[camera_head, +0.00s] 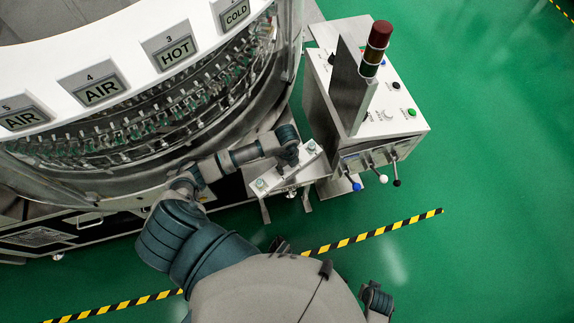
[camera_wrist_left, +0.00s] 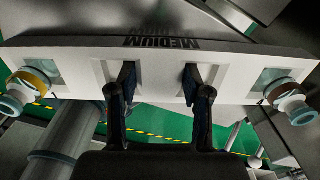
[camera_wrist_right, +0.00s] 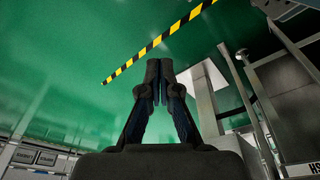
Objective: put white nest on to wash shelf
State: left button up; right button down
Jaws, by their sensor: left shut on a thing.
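The white nest (camera_head: 268,184) is a pale bar with a small glass item near each end. In the left wrist view the nest (camera_wrist_left: 75,60) spans the picture and bears the word MEDIUM, upside down. My left gripper (camera_head: 289,160) comes down on its middle; the fingers (camera_wrist_left: 160,82) are shut on the nest. I cannot tell whether the nest rests on the metal stand under it. The wash shelf belongs to the round washer (camera_head: 130,150), with rows of glassware under its white rim. My right gripper (camera_wrist_right: 159,68) has its fingers together, empty, over the green floor.
A metal control box (camera_head: 390,110) with a red-topped signal lamp (camera_head: 377,45) and several levers stands right of the nest. Signs on the rim read AIR, HOT and COLD. A yellow-black floor stripe (camera_head: 375,232) runs in front. The green floor at right is clear.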

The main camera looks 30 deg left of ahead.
pick_arm(q)
jog(key=o, duration=1.2)
jog(key=shift+a, duration=0.15)
jog(key=shift+o, duration=0.5)
jog(key=shift+d+r, duration=0.2)
